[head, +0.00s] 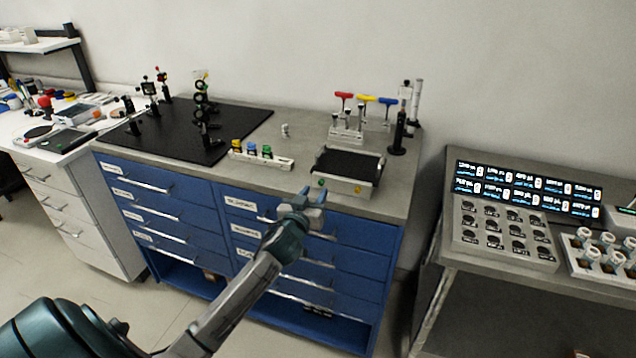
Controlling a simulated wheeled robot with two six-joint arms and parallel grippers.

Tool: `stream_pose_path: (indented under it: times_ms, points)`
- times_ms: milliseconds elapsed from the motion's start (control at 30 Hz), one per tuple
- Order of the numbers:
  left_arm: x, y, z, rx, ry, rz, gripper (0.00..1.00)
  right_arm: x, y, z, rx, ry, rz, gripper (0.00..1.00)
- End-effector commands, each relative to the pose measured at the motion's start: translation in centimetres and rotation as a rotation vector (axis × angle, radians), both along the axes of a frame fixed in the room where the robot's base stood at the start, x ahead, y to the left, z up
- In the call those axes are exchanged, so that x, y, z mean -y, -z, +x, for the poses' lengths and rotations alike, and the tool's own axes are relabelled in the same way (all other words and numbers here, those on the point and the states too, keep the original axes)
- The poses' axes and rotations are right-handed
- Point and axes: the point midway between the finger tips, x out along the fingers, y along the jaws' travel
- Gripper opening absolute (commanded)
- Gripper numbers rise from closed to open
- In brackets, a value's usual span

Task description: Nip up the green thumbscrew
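Small green spots show in more than one place, and I cannot tell for sure which is the green thumbscrew. One green knob (321,182) is on the front left of a grey box with a black top (345,186). Small coloured knobs, some greenish, also show on the optics mounts (201,97) on the black breadboard (180,147). My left gripper (314,193) is in front of the bench edge, just below the green knob in the picture. Its fingers look apart with nothing between them. My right gripper is not in view.
A white rack (283,165) of small colour-capped bottles stands left of the box. Coloured T-handle drivers (345,97) and a dark post (399,135) stand behind it. A control panel (505,235) is on the right bench. The worktop between breadboard and drivers is mostly clear.

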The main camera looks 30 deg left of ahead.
Motion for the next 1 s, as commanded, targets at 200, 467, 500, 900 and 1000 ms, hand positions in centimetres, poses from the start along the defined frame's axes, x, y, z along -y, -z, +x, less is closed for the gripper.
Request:
stream_pose_path:
  times_ms: [200,467,500,900,1000]
  points:
    - [-0.7,-0.2,2.8,0.000,0.000,0.000,0.37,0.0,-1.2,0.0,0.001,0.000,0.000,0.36]
    - [-0.9,0.1,3.6,-0.001,0.001,0.001,0.37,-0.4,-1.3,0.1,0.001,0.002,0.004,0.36]
    - [-0.9,0.1,3.6,-0.001,0.001,0.001,0.37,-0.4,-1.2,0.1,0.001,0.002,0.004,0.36]
    - [-0.8,0.1,3.6,-0.001,0.001,0.001,0.00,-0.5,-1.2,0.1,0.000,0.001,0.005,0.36]
    - [-0.8,0.1,3.6,-0.002,0.001,0.004,0.00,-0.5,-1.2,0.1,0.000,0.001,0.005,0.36]
